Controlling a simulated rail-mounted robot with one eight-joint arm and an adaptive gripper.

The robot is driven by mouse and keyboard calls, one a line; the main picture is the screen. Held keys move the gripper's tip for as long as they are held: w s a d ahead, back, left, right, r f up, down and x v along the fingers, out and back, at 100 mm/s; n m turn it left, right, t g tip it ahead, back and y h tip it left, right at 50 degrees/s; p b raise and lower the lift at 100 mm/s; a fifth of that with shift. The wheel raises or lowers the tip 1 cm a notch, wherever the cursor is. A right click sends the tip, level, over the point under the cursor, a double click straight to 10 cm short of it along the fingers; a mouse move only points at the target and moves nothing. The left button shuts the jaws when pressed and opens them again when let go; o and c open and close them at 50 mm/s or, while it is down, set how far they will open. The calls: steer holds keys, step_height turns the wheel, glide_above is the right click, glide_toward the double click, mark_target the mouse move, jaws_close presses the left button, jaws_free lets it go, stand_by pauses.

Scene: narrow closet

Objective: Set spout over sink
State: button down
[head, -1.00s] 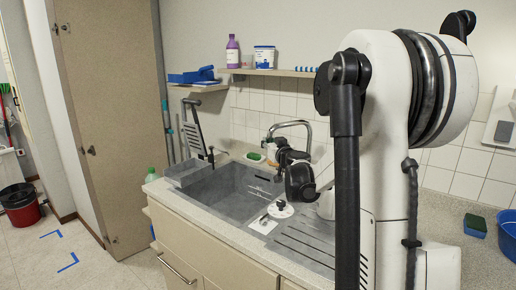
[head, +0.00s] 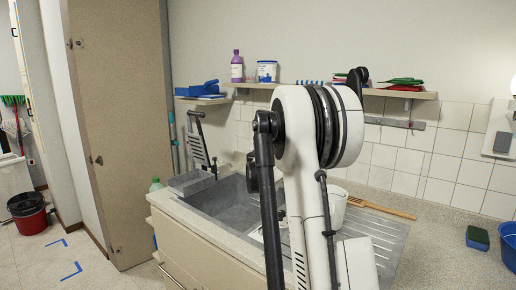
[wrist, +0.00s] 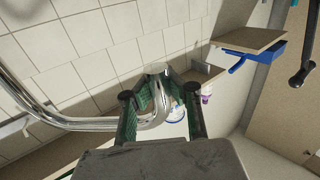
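The chrome spout (wrist: 75,124) enters the wrist view from the left and bends upward near the middle. My gripper (wrist: 162,115) has its two green-padded fingers apart, with the chrome bend between them. A gap shows between the chrome and the right finger, so the gripper looks open around the spout. Whether the left finger touches it I cannot tell. In the head view the grey sink (head: 232,208) is set in the counter left of my arm. My arm hides the spout and the gripper there.
A tall cabinet door (head: 118,130) stands left of the sink. A shelf (head: 395,93) runs along the wall above, with a purple bottle (head: 237,67) and a white tub (head: 267,71) farther left. A white container (head: 338,205) and a wooden-handled brush (head: 385,208) are right of my arm.

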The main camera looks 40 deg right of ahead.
steer(key=shift+w+a, duration=0.1)
steer(key=shift+w, duration=0.05)
steer(key=c, duration=1.8)
jaws_free()
steer(key=shift+a, duration=0.1)
steer(key=shift+o, duration=0.9)
steer(key=v, duration=1.2)
